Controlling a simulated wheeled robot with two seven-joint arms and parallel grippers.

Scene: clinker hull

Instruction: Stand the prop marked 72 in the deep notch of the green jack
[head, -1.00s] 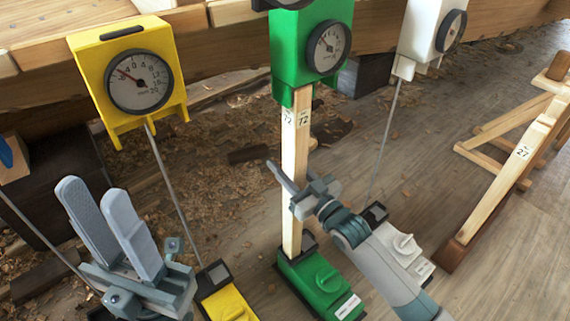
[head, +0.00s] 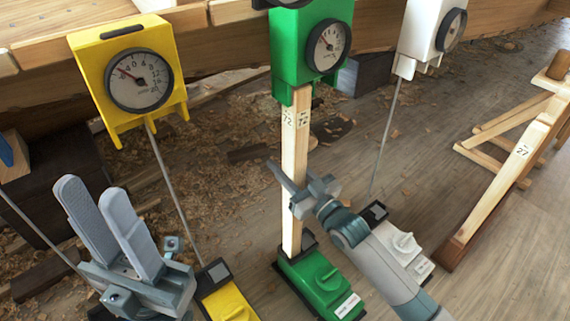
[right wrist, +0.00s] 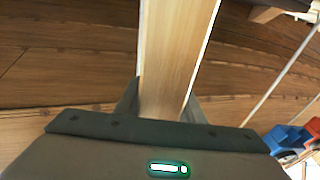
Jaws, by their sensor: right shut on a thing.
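The prop marked 72 (head: 292,160) is a pale square wooden post. It stands close to upright between the green jack's base (head: 319,284) and the green gauge head (head: 310,40). Its top meets the underside of the head, and its foot is at the dark socket on the base; which notch holds it I cannot tell. My right gripper (head: 299,195) is shut on the prop at about mid-height; the prop also fills the middle of the right wrist view (right wrist: 172,60). My left gripper (head: 105,225) is open and empty, in front of the yellow jack.
The yellow jack (head: 92,80) stands left and the white jack (head: 420,35) right, each with a thin rod. A wooden trestle with a piece marked 27 (head: 515,165) is at far right. Shavings cover the floor. The hull planking (head: 225,45) runs across the back.

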